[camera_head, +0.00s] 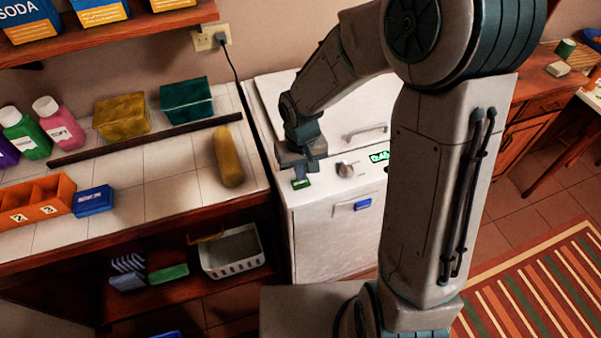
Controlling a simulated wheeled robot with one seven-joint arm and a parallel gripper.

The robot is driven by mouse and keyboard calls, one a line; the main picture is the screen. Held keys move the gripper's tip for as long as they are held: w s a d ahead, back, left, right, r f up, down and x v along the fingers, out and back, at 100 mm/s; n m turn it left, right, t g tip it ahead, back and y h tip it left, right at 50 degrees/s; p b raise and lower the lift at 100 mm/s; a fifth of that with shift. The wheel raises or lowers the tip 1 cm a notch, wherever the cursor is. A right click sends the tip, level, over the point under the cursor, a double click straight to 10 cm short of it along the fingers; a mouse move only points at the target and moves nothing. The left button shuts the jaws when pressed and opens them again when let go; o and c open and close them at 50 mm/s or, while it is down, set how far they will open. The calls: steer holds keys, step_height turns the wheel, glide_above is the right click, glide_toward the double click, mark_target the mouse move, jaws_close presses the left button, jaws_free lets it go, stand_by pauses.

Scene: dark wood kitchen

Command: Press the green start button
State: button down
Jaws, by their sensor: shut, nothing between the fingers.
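The white washing machine (330,245) stands right of the tiled counter. A small green button (302,184) sits at the left end of its top panel. My gripper (301,173) is over that end of the panel, pointing down, with its fingers shut and empty. The fingertips are right at or just above the green button and partly hide its surroundings; I cannot tell whether they touch it. A round grey knob (346,169) and a lit green display (379,157) are to the right of the button.
The washer's lid (277,92) with a handle is behind the panel. A blue tab (362,205) is on its front. The counter holds a yellow roll (228,157), boxes, bottles and an orange bin (38,203). A power cord (234,72) hangs behind. My arm hides the machine's right side.

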steer(key=shift+f, duration=0.85)
